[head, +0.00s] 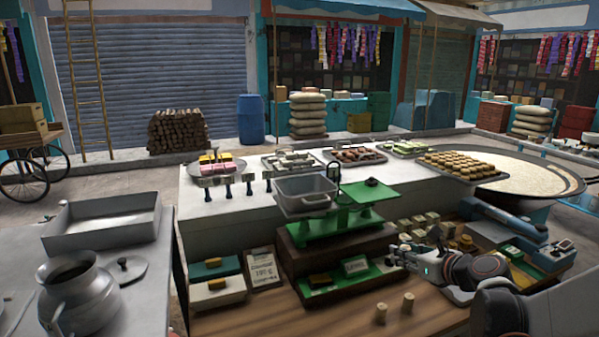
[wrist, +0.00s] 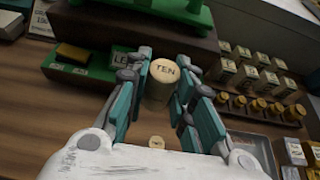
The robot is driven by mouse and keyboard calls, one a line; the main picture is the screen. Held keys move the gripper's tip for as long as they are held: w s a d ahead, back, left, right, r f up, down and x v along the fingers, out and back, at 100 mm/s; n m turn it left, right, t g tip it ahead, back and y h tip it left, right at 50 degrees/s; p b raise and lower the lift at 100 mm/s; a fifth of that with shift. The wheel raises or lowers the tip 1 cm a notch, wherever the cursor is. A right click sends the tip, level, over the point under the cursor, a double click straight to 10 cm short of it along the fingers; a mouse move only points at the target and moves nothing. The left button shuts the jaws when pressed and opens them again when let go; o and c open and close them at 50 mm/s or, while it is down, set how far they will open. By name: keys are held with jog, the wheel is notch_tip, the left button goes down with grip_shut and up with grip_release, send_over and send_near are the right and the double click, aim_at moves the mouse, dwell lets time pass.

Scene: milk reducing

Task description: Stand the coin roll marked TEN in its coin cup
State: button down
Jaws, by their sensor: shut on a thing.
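The cream coin roll marked TEN (wrist: 165,72) stands upright between my gripper's teal fingers in the wrist view, its lettered top facing the camera. My gripper (wrist: 161,88) is shut on it. In the head view my gripper (head: 397,255) is at the right of the counter, over the front edge of the green tray, and I cannot make out the held roll there. Another pale roll (wrist: 157,142) shows below, partly hidden by my gripper. I cannot tell which thing is the coin cup.
A green tray (wrist: 90,70) with a yellow block and a lettered card lies left of my fingers. Small labelled boxes (wrist: 245,76) and several brass pieces (wrist: 258,105) stand to the right, near a grey tray (wrist: 252,150). A green scale (head: 345,220) rises behind.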

jog(key=s+a+f, duration=0.1)
jog(key=s+a, duration=0.3)
jog(key=a, duration=0.4)
jog(key=shift+s+f+m+h, duration=0.15)
jog(key=shift+f+m+h, duration=0.05)
jog(key=shift+m+h, duration=0.2)
